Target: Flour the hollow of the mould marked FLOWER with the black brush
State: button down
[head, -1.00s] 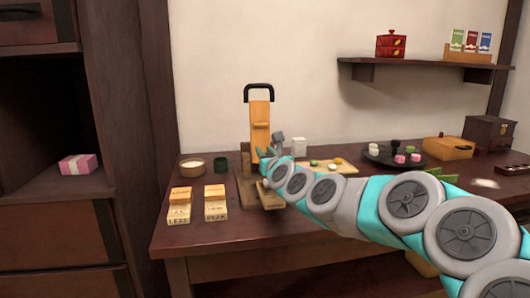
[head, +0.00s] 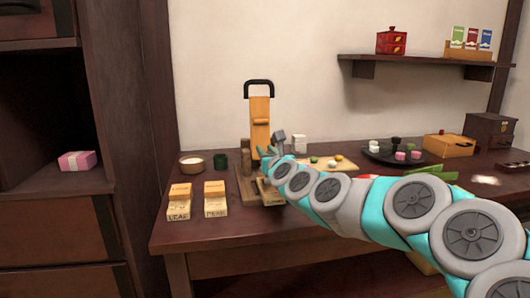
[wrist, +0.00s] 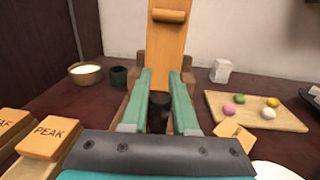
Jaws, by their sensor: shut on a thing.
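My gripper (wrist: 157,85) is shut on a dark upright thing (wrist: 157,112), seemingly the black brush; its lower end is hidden. In the head view, my gripper (head: 268,160) is low over the wooden stand, and the brush cannot be made out. A light wooden piece (head: 268,190) lies just below my gripper; its mark is not legible and its hollow is not visible. It may be the mould marked FLOWER. In the wrist view, a wooden corner with small lettering (wrist: 233,135) shows right of the fingers. A bowl of white powder (head: 191,163) stands to the left.
Moulds marked LEAF (head: 180,203) and PEAK (head: 215,203) stand left of my gripper. A dark green cup (head: 220,160) is behind them. A tall wooden piece with a black handle (head: 260,115) rises close behind my gripper. A board with coloured balls (wrist: 255,110) lies right.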

jog(key=shift+s+a, duration=0.1)
jog(key=shift+a, duration=0.2)
jog(key=shift+w+d+f, duration=0.1)
jog(key=shift+w, duration=0.1)
dwell(0.5)
jog(key=shift+s+d, duration=0.15)
jog(key=shift+s, duration=0.15)
jog(key=shift+w+d, duration=0.1)
jog(key=shift+w, duration=0.1)
dwell(0.3)
jog(key=shift+s+a, duration=0.1)
jog(key=shift+a, duration=0.3)
jog(key=shift+w+d, duration=0.2)
jog(key=shift+w, duration=0.1)
jog(key=shift+s, duration=0.45)
jog(key=shift+w, duration=0.25)
dwell(0.5)
